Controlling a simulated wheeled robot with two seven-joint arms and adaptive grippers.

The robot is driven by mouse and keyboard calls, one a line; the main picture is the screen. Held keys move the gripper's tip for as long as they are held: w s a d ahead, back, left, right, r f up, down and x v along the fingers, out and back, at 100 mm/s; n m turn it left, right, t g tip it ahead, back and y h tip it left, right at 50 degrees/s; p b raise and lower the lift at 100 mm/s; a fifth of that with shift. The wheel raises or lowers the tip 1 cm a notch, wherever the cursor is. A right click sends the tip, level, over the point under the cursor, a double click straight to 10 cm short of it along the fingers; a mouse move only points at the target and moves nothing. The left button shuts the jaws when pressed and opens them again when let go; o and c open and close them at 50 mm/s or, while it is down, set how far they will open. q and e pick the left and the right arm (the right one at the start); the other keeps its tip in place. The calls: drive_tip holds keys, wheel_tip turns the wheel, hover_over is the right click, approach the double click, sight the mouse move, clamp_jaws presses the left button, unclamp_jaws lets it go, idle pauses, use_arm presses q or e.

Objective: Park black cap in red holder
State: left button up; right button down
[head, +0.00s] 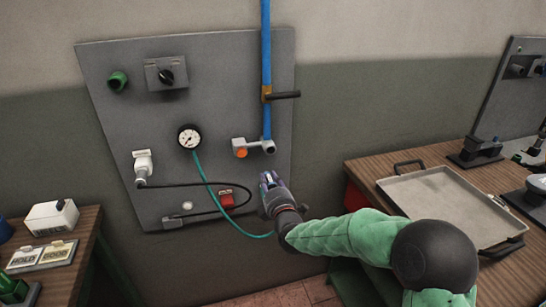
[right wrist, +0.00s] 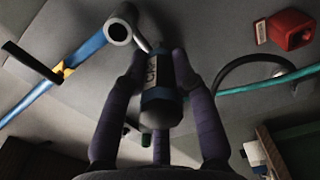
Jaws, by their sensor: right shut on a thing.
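The black cap (right wrist: 158,88) is a dark cylinder with a pale lettered band. In the right wrist view it sits between the purple fingers of my right gripper (right wrist: 158,75), which is shut on it. In the head view my right gripper (head: 270,183) is in front of the grey wall panel, below the pipe outlet, and its fingers mostly hide the cap. The red holder (head: 228,199) is on the panel, left of and a little below my right gripper. It also shows in the right wrist view (right wrist: 287,30) at the upper right, empty-looking and apart from the cap. My left gripper is not in view.
A blue pipe (head: 266,60) with a black lever (head: 286,95) ends in a grey outlet (head: 268,147) above my gripper. A gauge (head: 189,138) hangs a teal hose (head: 205,180) past the holder; a black cable crosses nearby. A bench with a tray (head: 445,200) stands right.

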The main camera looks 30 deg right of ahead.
drive_tip(key=w+a+f, duration=0.1)
drive_tip(key=a+f, duration=0.5)
drive_tip(key=f, duration=0.3)
drive_tip(key=w+a+f, duration=0.2)
drive_tip(key=a+f, duration=0.4)
drive_tip(key=f, duration=0.4)
drive_tip(key=shift+a, duration=0.25)
idle(1.4)
drive_tip(key=shift+f, duration=0.1)
drive_tip(key=shift+w, duration=0.1)
drive_tip(key=shift+x, duration=2.4)
drive_tip(key=shift+x, duration=1.2)
idle(0.6)
